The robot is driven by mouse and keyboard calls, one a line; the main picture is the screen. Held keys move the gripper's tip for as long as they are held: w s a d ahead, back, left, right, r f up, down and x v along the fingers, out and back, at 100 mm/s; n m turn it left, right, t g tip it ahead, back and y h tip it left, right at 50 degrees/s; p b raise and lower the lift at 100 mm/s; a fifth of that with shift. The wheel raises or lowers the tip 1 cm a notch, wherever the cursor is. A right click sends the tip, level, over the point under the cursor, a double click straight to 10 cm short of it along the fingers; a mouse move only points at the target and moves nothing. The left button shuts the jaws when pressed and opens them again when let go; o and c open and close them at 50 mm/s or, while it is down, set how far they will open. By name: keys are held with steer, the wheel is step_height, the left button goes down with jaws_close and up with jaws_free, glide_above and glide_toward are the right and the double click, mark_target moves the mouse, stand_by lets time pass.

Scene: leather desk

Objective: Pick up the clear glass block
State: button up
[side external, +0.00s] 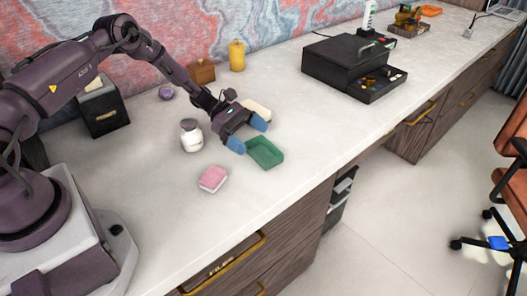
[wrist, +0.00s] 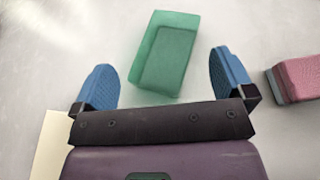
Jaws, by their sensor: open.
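A green, see-through rectangular block (side external: 265,152) lies flat on the white desktop, just beyond my fingertips. It is tinted green, with brighter edges like glass; no colourless block shows. In the wrist view the green block (wrist: 165,55) lies ahead of my gripper, between the lines of the two blue fingers and slightly tilted. My gripper (side external: 248,134) is open and empty, its fingers on either side and apart from the block. It also shows in the wrist view (wrist: 161,72). I cannot tell its exact height above the desk.
A pink block (side external: 213,179) lies nearer the front, right in the wrist view (wrist: 297,80). A cream block (side external: 257,108) is partly behind my gripper. A white jar (side external: 191,136) stands left. A black box (side external: 345,62) stands back right. Desk right of the green block is clear.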

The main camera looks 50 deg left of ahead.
mark_target(264, 146)
steer(key=x, duration=0.3)
steer(key=shift+d, duration=0.2)
steer(key=shift+c, duration=0.2)
steer(key=c, duration=1.4)
steer(key=shift+o, duration=0.2)
steer(key=shift+w, duration=0.1)
